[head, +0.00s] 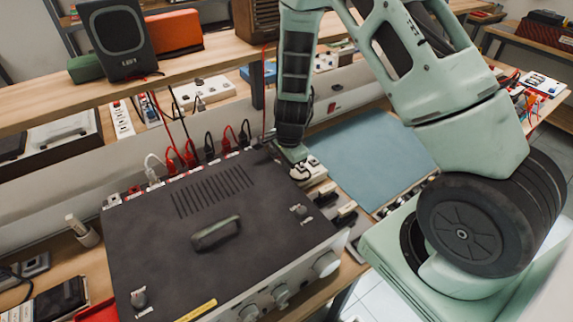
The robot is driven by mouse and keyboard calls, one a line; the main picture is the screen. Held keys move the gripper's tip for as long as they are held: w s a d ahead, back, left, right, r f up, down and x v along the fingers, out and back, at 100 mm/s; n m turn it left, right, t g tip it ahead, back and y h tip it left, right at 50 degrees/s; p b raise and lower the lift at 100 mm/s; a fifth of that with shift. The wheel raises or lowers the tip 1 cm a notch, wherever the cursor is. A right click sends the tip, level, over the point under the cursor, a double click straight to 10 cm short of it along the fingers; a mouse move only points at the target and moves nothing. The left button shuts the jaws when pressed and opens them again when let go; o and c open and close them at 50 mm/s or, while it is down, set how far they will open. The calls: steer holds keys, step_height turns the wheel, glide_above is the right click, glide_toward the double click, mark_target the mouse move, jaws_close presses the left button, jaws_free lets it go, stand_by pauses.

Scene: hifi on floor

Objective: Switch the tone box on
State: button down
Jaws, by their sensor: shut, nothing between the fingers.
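A large dark box (165,235) with a top handle, vents and silver front knobs stands on the bench; it may be the tone box, but I can read no label. Red, white and black plugs line its back edge. My gripper (297,157) points down at the box's back right corner, shut and empty. Just beyond the corner, a small white switch-like unit (311,171) lies under or beside my fingertips; I cannot tell whether they touch it. The fingertips are small and partly hidden by my arm.
A blue-grey mat (375,150) lies right of the box. A shelf above holds a dark speaker (117,38) and an orange case (173,32). Cables hang between shelf and box. A small cylinder (82,230) and a dark device (60,299) are at the left.

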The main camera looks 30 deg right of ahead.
stand_by(0.4)
steer(key=shift+s+r, duration=0.1)
steer(key=shift+s, duration=0.65)
steer(key=shift+r, duration=0.1)
